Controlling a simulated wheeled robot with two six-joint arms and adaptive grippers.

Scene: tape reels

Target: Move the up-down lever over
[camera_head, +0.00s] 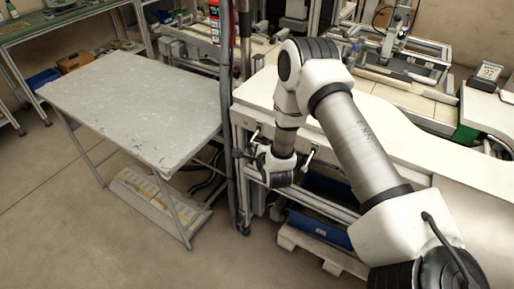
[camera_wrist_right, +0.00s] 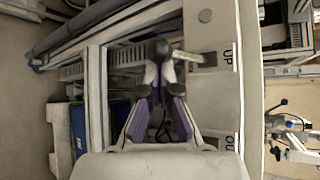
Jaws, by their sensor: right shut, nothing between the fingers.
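The up-down lever (camera_wrist_right: 158,48) shows in the right wrist view as a dark round knob just beyond my fingertips. It sits beside a pale panel with an "UP" label (camera_wrist_right: 228,54) and a partly hidden second label (camera_wrist_right: 230,141). My right gripper (camera_wrist_right: 160,78) is shut and empty, with purple finger pads, and its tips are very close to the knob; I cannot tell whether they touch. In the head view my right gripper (camera_head: 246,153) is at the front side of the white bench, beside a dark upright post. My left gripper is not in view.
The white bench (camera_head: 440,165) runs along the right. A dark post (camera_head: 228,110) stands just left of the gripper. A grey table (camera_head: 135,105) stands farther left. A blue bin (camera_head: 320,229) and pallet (camera_head: 300,250) lie below. Floor at front left is clear.

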